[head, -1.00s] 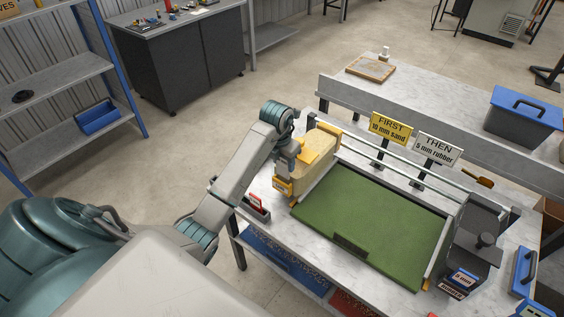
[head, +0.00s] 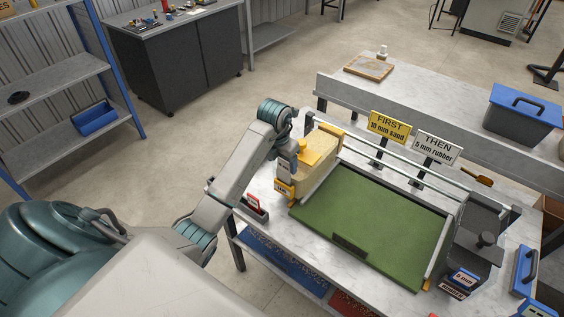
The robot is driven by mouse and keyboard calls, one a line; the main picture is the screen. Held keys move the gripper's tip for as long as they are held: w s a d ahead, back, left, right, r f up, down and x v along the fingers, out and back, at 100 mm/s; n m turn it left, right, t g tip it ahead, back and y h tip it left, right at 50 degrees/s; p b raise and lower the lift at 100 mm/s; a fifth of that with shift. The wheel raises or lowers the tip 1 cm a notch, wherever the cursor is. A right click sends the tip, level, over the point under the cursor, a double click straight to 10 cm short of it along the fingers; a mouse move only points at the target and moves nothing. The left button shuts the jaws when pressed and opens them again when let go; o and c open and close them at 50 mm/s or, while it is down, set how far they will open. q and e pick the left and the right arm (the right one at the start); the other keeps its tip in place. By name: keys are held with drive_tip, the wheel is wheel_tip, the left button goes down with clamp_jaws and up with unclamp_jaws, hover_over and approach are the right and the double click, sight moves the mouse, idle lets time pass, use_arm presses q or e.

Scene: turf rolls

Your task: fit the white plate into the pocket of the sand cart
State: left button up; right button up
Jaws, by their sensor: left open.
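The sand cart (head: 325,172) stands at the left end of the green turf, with pale yellow sand in it and a small label low on its near side. My left gripper (head: 297,170) is open at the near left side of the cart, close to its label; my wrist hides part of the cart. I cannot tell whether it touches the cart. I cannot make out the cart's pocket. A small dark holder (head: 262,217) left of the cart has a red and white piece in it; I cannot tell whether this is the white plate. My right gripper is out of view.
Green turf (head: 365,225) covers the middle of the bench. A dark rubber cart (head: 478,236) stands at its right end. A yellow "FIRST 10 mm sand" sign (head: 388,127) and a white "THEN 5 mm rubber" sign (head: 437,148) stand along the far rail.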

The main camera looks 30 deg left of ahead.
use_arm(q)
drive_tip(key=shift+s+a+r+b, duration=0.15)
drive_tip(key=shift+a+b, duration=0.15)
drive_tip(key=shift+b, duration=0.25)
wheel_tip(320, 180, up, 2)
drive_tip(key=shift+s+a+r+p, duration=0.1)
drive_tip(key=shift+r+p, duration=0.1)
drive_tip(key=shift+p, duration=0.55)
wheel_tip(320, 180, up, 8)
drive_tip(key=s+p, duration=0.1)
drive_tip(key=p, duration=0.5)
drive_tip(key=shift+s+d+p, duration=0.3)
drive_tip(key=shift+d, duration=0.1)
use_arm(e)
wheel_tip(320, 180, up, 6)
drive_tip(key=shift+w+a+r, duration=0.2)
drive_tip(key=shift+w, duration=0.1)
use_arm(q)
drive_tip(key=shift+f, duration=0.1)
